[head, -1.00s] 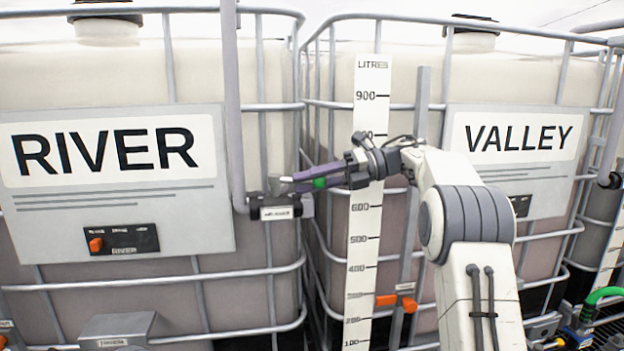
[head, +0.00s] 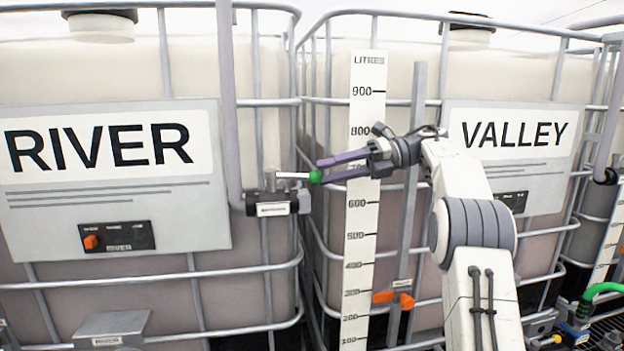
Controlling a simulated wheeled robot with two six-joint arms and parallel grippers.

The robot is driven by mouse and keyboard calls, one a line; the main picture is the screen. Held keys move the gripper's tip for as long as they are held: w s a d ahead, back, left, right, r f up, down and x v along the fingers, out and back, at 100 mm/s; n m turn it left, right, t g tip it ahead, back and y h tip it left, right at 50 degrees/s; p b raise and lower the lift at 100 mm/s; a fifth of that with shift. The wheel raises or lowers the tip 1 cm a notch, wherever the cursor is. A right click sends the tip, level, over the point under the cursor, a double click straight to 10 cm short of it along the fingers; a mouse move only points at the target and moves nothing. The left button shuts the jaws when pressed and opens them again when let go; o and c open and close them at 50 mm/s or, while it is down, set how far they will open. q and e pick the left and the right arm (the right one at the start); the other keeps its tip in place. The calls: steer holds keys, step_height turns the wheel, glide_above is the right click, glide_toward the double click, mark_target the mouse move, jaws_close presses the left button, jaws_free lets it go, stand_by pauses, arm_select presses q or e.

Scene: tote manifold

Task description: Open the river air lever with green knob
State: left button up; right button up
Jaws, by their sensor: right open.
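The river air lever is a short pale metal handle (head: 291,175) with a round green knob (head: 315,177) at its right end. It sits above a dark valve body (head: 272,204) with a white label, at the foot of a grey vertical pipe beside the RIVER tote. The lever lies roughly level, pointing right. My right gripper (head: 322,170) reaches in from the right with its two purple fingers parted. The knob is at the fingertips, close to the lower one; I cannot tell whether they touch. My left gripper is not in view.
The RIVER tote (head: 195,275) stands left and the VALLEY tote (head: 530,255) right, both in metal cages. A white litre scale (head: 358,240) stands just behind my right gripper. An orange handle (head: 384,297) is below it. A green hose (head: 603,291) is at lower right.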

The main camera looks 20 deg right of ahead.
steer(key=p+v, duration=0.3)
steer(key=v, duration=0.1)
steer(key=shift+d+p, duration=0.3)
